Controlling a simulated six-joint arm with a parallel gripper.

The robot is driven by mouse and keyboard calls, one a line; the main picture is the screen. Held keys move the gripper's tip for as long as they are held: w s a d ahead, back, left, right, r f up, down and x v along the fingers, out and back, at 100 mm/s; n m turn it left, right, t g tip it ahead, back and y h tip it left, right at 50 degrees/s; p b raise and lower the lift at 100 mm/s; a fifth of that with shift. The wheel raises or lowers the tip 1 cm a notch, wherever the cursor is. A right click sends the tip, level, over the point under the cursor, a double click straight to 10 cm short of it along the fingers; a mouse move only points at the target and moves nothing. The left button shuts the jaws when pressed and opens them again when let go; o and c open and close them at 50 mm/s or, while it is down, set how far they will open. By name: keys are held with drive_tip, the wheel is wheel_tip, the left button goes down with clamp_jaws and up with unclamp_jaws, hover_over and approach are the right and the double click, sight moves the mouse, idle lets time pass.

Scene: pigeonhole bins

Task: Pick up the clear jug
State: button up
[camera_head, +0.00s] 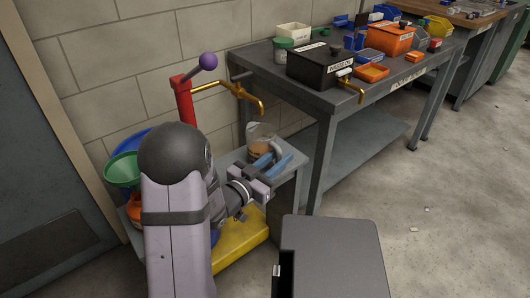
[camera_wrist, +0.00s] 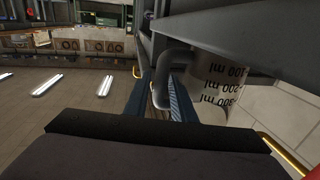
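The clear jug (camera_head: 260,133) stands upright on a low grey bench below a brass tap. It holds something brown, and its grey handle (camera_head: 278,149) faces my gripper. In the wrist view the jug (camera_wrist: 220,75) appears upside down, with dark ml marks, at the upper right. My gripper (camera_head: 272,163) has two blue fingers, which stand apart at the handle. In the wrist view the handle (camera_wrist: 164,70) runs down between the fingertips (camera_wrist: 162,95). Whether either finger touches it is not clear. The fingers hide part of the jug's lower side.
A red post with a purple knob (camera_head: 208,61) and a brass pipe (camera_head: 235,88) stands behind the jug. A green funnel (camera_head: 122,169) is left of my arm. A dark workbench (camera_head: 345,98) with a black box and bins rises close at the right.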

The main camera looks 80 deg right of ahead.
drive_tip(key=shift+x, duration=2)
drive_tip(key=shift+r, duration=0.15)
clamp_jaws()
drive_tip(key=shift+r, duration=0.2)
